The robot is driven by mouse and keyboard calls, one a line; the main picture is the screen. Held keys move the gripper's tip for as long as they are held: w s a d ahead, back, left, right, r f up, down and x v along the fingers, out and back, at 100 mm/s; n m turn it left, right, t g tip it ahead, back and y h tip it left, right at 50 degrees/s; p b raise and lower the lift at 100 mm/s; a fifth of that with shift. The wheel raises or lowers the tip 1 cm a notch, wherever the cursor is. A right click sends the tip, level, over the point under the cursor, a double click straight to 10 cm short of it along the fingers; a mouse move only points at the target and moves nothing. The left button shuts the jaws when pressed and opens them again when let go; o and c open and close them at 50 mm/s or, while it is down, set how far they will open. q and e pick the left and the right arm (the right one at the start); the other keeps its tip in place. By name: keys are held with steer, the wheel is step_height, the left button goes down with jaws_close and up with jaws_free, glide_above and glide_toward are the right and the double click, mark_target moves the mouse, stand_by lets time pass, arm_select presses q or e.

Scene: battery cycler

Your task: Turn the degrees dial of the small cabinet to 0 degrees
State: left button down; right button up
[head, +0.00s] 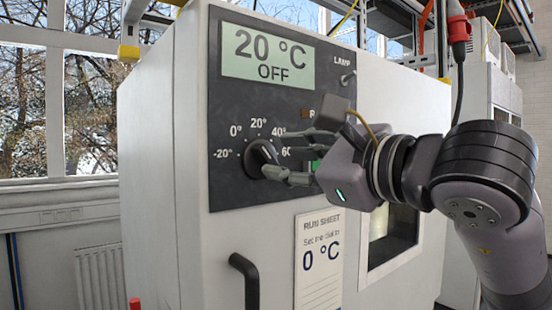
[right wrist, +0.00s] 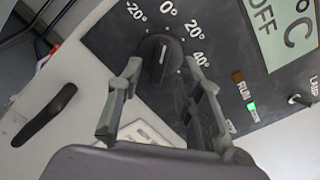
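The small cabinet (head: 150,120) has a dark panel with a black degrees dial (head: 262,157) ringed by marks from -20° to 60°. In the right wrist view the dial (right wrist: 159,60) carries a pale pointer line facing the upper marks; its exact mark is hard to tell. The display (head: 267,57) reads 20 °C and OFF. My right gripper (head: 280,153) is open at the panel, its fingers reaching to the dial from the right. In the right wrist view its fingertips (right wrist: 161,70) lie on either side of the dial; contact is unclear. My left gripper is out of view.
A run sheet (head: 319,262) reading 0 °C hangs below. A black handle (head: 245,280) juts out at lower left, and a window (head: 393,238) is at right.

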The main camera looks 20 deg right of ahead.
steer(key=v, duration=0.8)
steer(key=shift+s, duration=0.25)
steer(key=shift+d+r, duration=0.1)
